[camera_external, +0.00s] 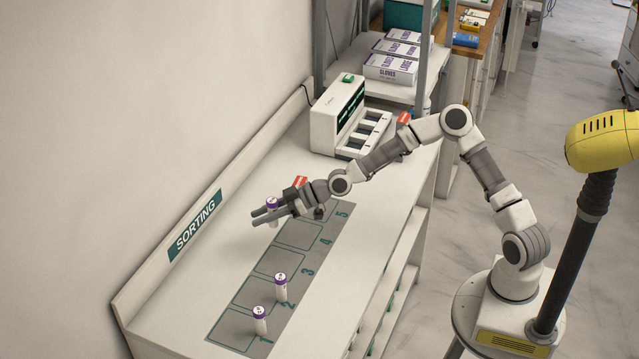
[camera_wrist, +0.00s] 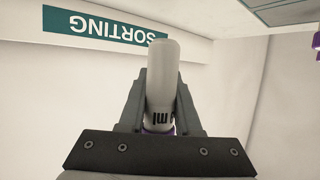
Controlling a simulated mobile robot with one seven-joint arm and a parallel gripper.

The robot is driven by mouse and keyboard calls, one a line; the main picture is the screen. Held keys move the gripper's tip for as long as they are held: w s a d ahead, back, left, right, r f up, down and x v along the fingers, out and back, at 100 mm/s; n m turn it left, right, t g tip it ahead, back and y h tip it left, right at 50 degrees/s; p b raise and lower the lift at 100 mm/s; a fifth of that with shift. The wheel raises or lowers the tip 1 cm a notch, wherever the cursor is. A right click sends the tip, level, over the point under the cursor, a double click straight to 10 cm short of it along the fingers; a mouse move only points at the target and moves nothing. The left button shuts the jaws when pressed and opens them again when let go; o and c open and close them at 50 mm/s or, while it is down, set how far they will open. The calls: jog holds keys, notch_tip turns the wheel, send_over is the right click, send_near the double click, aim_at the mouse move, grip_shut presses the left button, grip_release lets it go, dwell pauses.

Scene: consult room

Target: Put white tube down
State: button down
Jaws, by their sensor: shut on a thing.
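My gripper (camera_external: 264,215) is shut on a white tube with a purple cap (camera_external: 273,203). The held tube looks about upright, cap up, in the external view. In the wrist view the white tube (camera_wrist: 162,75) stands between the dark fingers (camera_wrist: 160,105), with dark print and a purple band low in the picture. The gripper is over the sorting counter, near the wall side of the grey numbered mat (camera_external: 240,316); its exact height I cannot tell. Two similar tubes stand upright on the mat, one in space 1 (camera_external: 260,322) and one in space 2 (camera_external: 281,289).
Spaces 3, 4 and 5 show no tube. A white machine with several slots (camera_external: 340,117) stands at the counter's far end. The "SORTING" sign (camera_external: 195,225) is on the low back wall, also in the wrist view (camera_wrist: 98,27). Glove boxes (camera_external: 391,68) sit on a shelf beyond.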

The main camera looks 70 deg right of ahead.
jog(key=s+d+b, duration=0.3)
jog(key=s+d, duration=0.1)
jog(key=s, duration=0.8)
jog(key=w+a+f+b, duration=0.1)
jog(key=a+f, duration=0.1)
jog(key=a, duration=0.1)
jog(key=w+a+f+b, duration=0.1)
jog(key=a+f, duration=0.1)
jog(key=a, duration=0.2)
jog(key=w+a+f+b, duration=0.1)
jog(key=a+f+b, duration=0.1)
jog(key=a, duration=0.1)
jog(key=shift+a+f, duration=0.2)
jog(key=shift+a, duration=0.2)
jog(key=shift+f+b, duration=0.45)
jog(key=shift+f, duration=1.55)
jog(key=shift+f, duration=0.2)
jog(key=c, duration=0.6)
grip_release()
